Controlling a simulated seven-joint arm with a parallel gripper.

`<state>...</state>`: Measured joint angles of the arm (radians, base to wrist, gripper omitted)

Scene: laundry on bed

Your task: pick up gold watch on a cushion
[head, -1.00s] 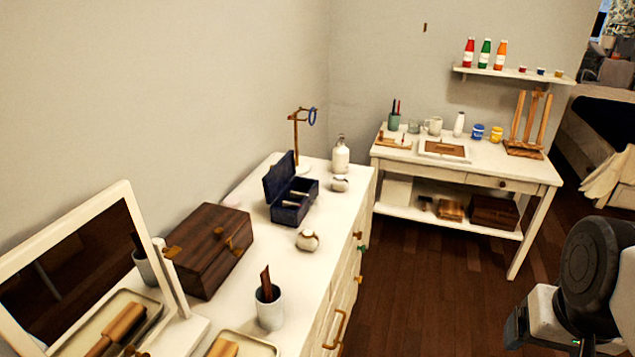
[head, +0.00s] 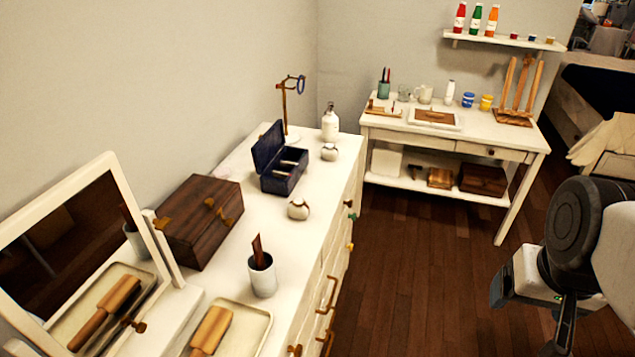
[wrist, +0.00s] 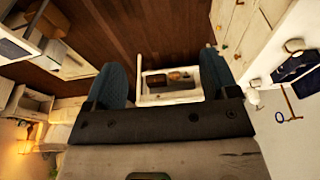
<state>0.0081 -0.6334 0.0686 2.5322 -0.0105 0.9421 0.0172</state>
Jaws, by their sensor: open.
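Two small white cushions with bands round them stand on the white dresser top. The nearer cushion (head: 299,209) has a brownish-gold band that looks like a watch; the farther cushion (head: 329,152) has a darker band. Both are too small to tell the watches' details. The nearer cushion also seems to show at the right of the wrist view (wrist: 294,45). My gripper (wrist: 163,75) is open and empty, its two blue-grey fingers wide apart. It is off to the right of the dresser, over the floor, well away from both cushions.
Near the cushions on the dresser (head: 235,270) are an open dark blue box (head: 283,176), a wooden box (head: 200,222), a white cup (head: 262,276), a pump bottle (head: 330,122) and a ring stand (head: 285,105). A mirror (head: 85,255) stands nearer. A white desk (head: 515,138) is behind.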

